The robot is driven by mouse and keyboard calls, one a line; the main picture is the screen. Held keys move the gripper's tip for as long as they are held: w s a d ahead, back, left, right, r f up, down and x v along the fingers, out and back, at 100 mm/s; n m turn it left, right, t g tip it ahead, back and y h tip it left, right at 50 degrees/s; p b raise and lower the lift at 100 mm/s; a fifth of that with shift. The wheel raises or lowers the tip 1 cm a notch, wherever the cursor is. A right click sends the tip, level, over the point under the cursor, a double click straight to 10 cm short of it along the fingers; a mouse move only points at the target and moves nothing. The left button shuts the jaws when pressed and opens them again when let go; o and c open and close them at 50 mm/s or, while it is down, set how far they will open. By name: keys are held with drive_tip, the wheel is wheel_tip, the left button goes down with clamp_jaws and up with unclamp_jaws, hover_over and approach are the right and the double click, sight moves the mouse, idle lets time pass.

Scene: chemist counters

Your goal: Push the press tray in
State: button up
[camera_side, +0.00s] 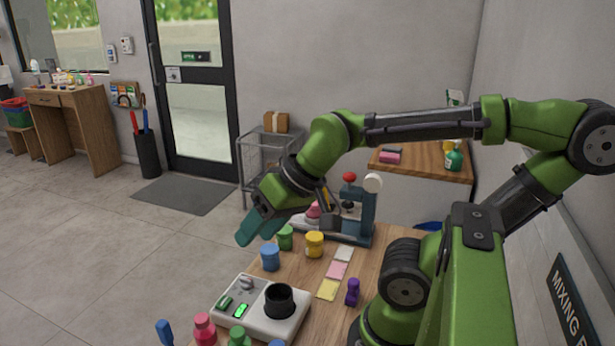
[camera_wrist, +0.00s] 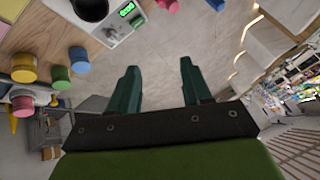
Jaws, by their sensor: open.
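The press (camera_side: 366,210) is a blue-grey stand with a red knob on top. It stands at the far end of the wooden counter, partly behind my arm. A pink object (camera_side: 313,211) shows beside it, partly hidden by my wrist. I cannot clearly make out the press tray; it may be among the parts near the press base. My gripper (camera_side: 252,229) is left of the press, over the counter's left edge, pointing down and left. In the wrist view my gripper (camera_wrist: 160,67) is open and empty, with floor between the teal fingers.
Blue (camera_side: 270,257), green (camera_side: 285,237) and yellow (camera_side: 314,244) jars stand near the press. A white scale (camera_side: 262,322) with a black cup (camera_side: 279,300) sits nearer the camera. Colored cards and a purple piece (camera_side: 352,292) lie right. Open floor is left.

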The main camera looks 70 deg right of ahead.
drive_tip(key=w+d+f+m+g+h, duration=0.1)
drive_tip(key=w+d+f+m+g, duration=0.2)
drive_tip(key=w+d+m, duration=0.45)
drive_tip(key=w+d+f+m+g+h, duration=0.2)
drive_tip(key=w+d+f, duration=0.25)
drive_tip(key=d, duration=0.65)
drive_tip(key=w+d+r+m+g+h, duration=0.1)
drive_tip(key=d+r+m+g+h, duration=0.1)
drive_tip(key=d+m, duration=0.35)
drive_tip(key=w+d+r+m+g+h, duration=0.1)
drive_tip(key=w+d+r+m, duration=0.1)
drive_tip(key=d+m, duration=0.3)
drive_tip(key=shift+n, duration=0.7)
drive_tip(key=x, duration=1.1)
drive_tip(key=s+d+x, duration=0.1)
drive_tip(key=x, duration=0.4)
drive_tip(key=shift+d+f, duration=0.1)
clamp_jaws()
